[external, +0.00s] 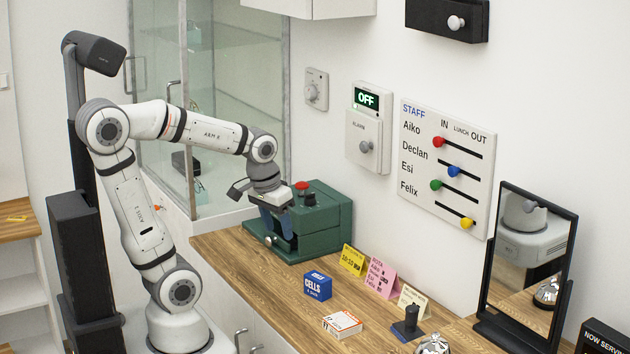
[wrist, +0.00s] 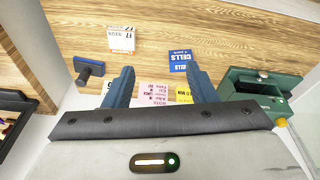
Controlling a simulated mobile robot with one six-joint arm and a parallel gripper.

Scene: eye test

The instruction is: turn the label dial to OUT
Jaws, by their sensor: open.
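A green machine (external: 325,230) stands on the wooden counter against the wall. On its top are a red button (external: 302,185) and a small dark knob (external: 309,199); a round knob (external: 268,240) is on its front. I cannot tell which is the label dial, and no dial marking is readable. The green machine also shows at the right in the wrist view (wrist: 247,84). My gripper (external: 276,224) is in front of the machine, fingers pointing down, partly covering it. In the wrist view its blue fingers (wrist: 162,85) are apart with nothing held between them.
A blue CELLS box (external: 318,286), white box (external: 342,324), folded yellow (external: 353,260) and pink (external: 380,279) cards, a dark stamp (external: 407,324) and a mirror (external: 525,265) stand rightward. The wall holds a staff slider board (external: 470,205) and an alarm box (external: 358,135) reading OFF.

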